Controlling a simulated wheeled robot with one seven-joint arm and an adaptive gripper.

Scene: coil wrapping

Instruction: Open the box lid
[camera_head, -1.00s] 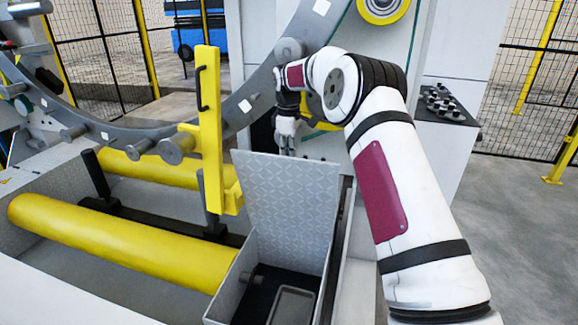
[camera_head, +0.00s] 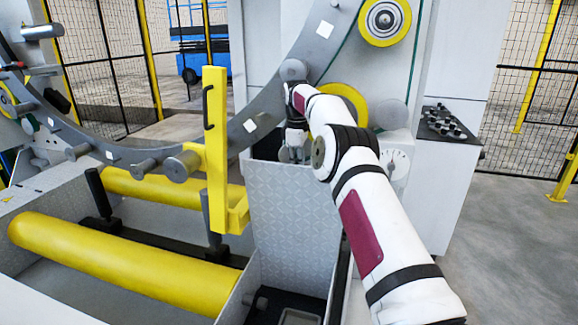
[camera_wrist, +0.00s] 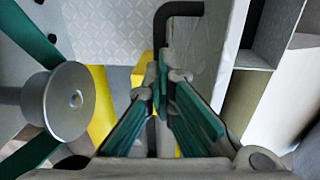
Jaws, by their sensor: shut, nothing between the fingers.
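The box lid (camera_head: 292,215) is a grey diamond-patterned plate standing up nearly vertical at the back of the box (camera_head: 240,285). The box is open at the top, and its dark inside partly shows at the bottom of the head view. My gripper (camera_head: 295,153) is just behind the lid's top edge, partly hidden by it. In the wrist view my gripper (camera_wrist: 163,65) is shut and empty, its green-padded fingers converging at the tips. A black bent handle (camera_wrist: 180,8) shows beyond the fingertips beside a patterned panel. Contact between gripper and lid cannot be told.
A yellow post (camera_head: 215,150) stands close left of the lid. Yellow rollers (camera_head: 120,265) lie farther left. A large grey curved frame (camera_head: 250,122) passes behind. A grey round stub (camera_wrist: 68,100) is close left of my gripper in the wrist view. Open floor lies right.

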